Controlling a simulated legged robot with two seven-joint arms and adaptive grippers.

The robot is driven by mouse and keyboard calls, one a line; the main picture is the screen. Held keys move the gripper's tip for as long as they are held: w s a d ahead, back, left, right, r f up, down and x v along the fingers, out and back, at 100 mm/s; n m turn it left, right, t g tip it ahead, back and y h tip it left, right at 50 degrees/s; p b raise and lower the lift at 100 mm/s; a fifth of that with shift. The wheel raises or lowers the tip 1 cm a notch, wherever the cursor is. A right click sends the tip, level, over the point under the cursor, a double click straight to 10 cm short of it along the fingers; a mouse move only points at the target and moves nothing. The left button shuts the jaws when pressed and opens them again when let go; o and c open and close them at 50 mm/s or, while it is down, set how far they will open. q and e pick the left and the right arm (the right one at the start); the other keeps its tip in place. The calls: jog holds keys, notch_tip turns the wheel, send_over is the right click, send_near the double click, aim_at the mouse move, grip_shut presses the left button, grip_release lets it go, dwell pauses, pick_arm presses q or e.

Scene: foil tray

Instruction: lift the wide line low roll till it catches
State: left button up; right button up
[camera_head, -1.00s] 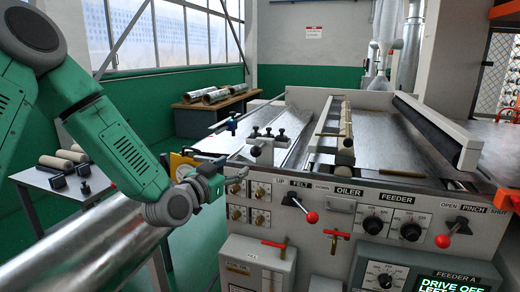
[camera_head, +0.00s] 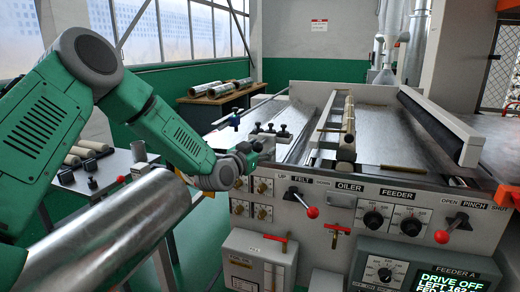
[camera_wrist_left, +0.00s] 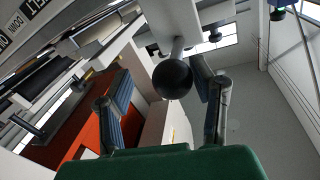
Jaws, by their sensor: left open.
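My left gripper (camera_head: 262,150) is at the machine's front left, above the brass fittings, with its far side partly hidden. In the left wrist view my left gripper (camera_wrist_left: 163,85) is open. A black ball knob (camera_wrist_left: 172,79) on a grey rod shows between its spread fingers, with no visible contact. I cannot tell whether the ball lies in the grip or beyond it. On the machine, a pale segmented roll (camera_head: 348,125) runs front to back in the middle. Which roll is the wide line low one, I cannot tell. My right gripper is out of view.
A red-knobbed lever (camera_head: 312,212) is on the front panel (camera_head: 340,215), right of my gripper. Another lever (camera_head: 441,237) sits farther right. A large shiny cylinder (camera_head: 110,235) lies at lower left. A side table (camera_head: 105,180) holds small rolls.

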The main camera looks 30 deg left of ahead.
pick_arm(q)
jog(key=shift+a, duration=0.15)
jog(key=c, duration=0.6)
jog(key=shift+s+a+f, duration=0.1)
jog(key=shift+a+f, duration=0.05)
jog(key=shift+a, duration=0.15)
grip_shut()
jog(key=shift+a+f, duration=0.15)
jog(key=shift+a, duration=0.25)
jog(key=shift+d+r, duration=0.2)
jog(key=shift+r, duration=0.2)
notch_tip(320, 180, up, 17)
jog(key=p, duration=0.7)
jog(key=shift+w+p, duration=0.25)
jog(key=shift+p, duration=0.1)
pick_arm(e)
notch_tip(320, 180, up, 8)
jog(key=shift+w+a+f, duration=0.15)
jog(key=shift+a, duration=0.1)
